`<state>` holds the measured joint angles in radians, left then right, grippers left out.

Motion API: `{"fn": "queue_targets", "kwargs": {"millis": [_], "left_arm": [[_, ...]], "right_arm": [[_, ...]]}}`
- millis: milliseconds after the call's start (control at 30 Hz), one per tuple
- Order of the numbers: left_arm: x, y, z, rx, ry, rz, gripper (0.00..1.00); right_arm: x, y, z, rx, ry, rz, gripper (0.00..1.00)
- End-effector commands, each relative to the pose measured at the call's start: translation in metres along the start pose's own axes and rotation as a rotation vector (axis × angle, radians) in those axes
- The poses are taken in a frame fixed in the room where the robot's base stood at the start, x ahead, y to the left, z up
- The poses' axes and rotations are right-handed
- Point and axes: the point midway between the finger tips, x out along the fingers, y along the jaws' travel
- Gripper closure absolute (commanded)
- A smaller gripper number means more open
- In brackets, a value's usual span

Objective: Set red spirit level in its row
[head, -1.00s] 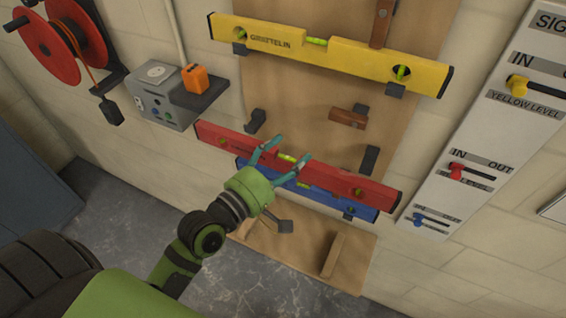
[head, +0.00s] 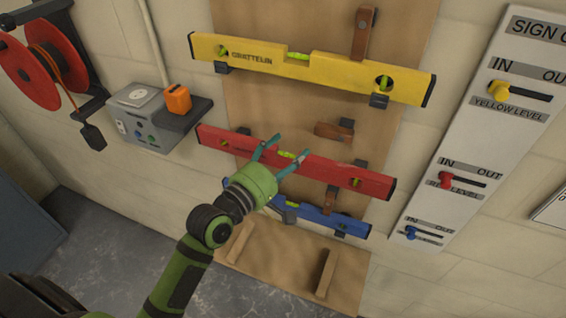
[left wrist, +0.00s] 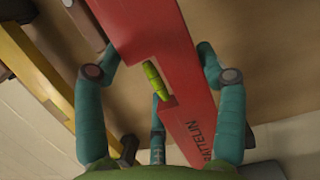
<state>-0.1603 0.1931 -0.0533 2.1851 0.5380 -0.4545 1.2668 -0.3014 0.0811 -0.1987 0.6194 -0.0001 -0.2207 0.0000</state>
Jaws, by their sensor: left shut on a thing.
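The red spirit level (head: 336,172) spans the middle of the wooden board (head: 290,113), tilted down to the right in the head view. My left gripper (head: 284,150) is shut on it around its middle, by the green vial. In the left wrist view the red level (left wrist: 184,80) runs between the fingers of the gripper (left wrist: 160,85). Dark bracket tips (head: 361,164) show just above the red level's upper edge. I cannot tell whether it touches the brackets. My right gripper is not in view.
The yellow level (head: 310,72) sits on brackets above, and the blue level (head: 320,216) sits below, partly hidden by my arm. A wooden latch (head: 335,131) lies sideways above the red level. A sign-out board (head: 470,130) is right; a grey box (head: 146,117) and red reel (head: 40,62) are left.

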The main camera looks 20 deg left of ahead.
Motion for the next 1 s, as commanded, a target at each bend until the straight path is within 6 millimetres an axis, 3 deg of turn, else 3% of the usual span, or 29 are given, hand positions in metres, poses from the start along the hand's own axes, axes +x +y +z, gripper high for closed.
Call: {"fn": "queue_targets", "kwargs": {"millis": [667, 1000], "left_arm": [[0.045, 0.001, -0.013, 0.001, 0.001, 0.006, 0.81], [0.045, -0.015, -0.013, 0.0, 0.0, 0.004, 0.81]], "right_arm": [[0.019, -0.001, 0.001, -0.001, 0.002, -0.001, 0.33], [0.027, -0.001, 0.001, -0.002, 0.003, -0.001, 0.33]]}}
